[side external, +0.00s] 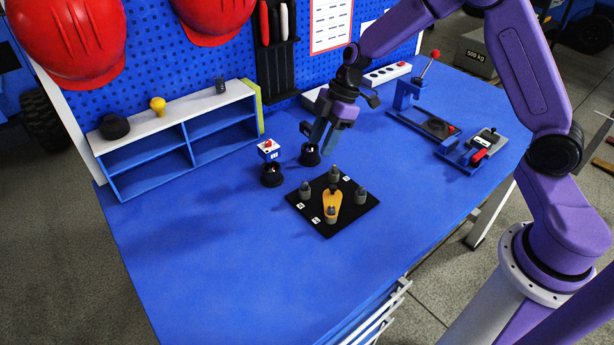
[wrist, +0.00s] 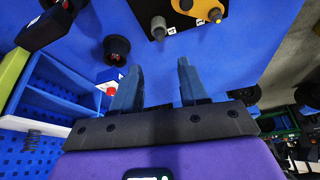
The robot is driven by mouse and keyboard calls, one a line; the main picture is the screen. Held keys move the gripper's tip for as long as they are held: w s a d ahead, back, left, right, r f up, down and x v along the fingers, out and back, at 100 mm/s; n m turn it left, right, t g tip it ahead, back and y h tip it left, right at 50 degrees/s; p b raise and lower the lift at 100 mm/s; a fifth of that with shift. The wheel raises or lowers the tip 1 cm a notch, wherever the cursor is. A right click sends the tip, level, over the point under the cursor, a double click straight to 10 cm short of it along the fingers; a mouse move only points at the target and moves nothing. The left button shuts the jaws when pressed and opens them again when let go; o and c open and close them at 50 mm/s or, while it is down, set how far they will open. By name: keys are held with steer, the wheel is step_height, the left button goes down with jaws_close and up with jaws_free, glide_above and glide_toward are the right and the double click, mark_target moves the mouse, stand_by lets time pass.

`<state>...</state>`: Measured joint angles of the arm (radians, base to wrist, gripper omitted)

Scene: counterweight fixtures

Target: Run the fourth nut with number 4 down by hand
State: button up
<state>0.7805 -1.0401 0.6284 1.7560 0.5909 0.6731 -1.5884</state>
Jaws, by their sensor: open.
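A black square plate (side external: 350,212) lies on the blue bench with several grey nuts on posts. One nut (side external: 361,194) stands at its right corner and another (side external: 305,190) at its left. An orange pointed piece (side external: 332,203) lies across the middle, with a nut at its near end. Small white number tags sit by the nuts; I cannot read which is 4. In the wrist view part of the plate (wrist: 178,22) shows at the top, with a grey nut (wrist: 158,27). My gripper (side external: 320,146) is open and empty, behind the plate. It also shows in the wrist view (wrist: 156,66).
Two round black holders (side external: 271,176) (side external: 310,157) stand behind the plate, one close to my fingers. A white block with a red top (side external: 268,149) is beside them. A blue shelf (side external: 184,140) stands at the back left; fixtures (side external: 474,148) at the right. The bench front is clear.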

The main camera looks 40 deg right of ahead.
mark_target(305, 183)
steer(key=x, duration=1.1)
jaws_close()
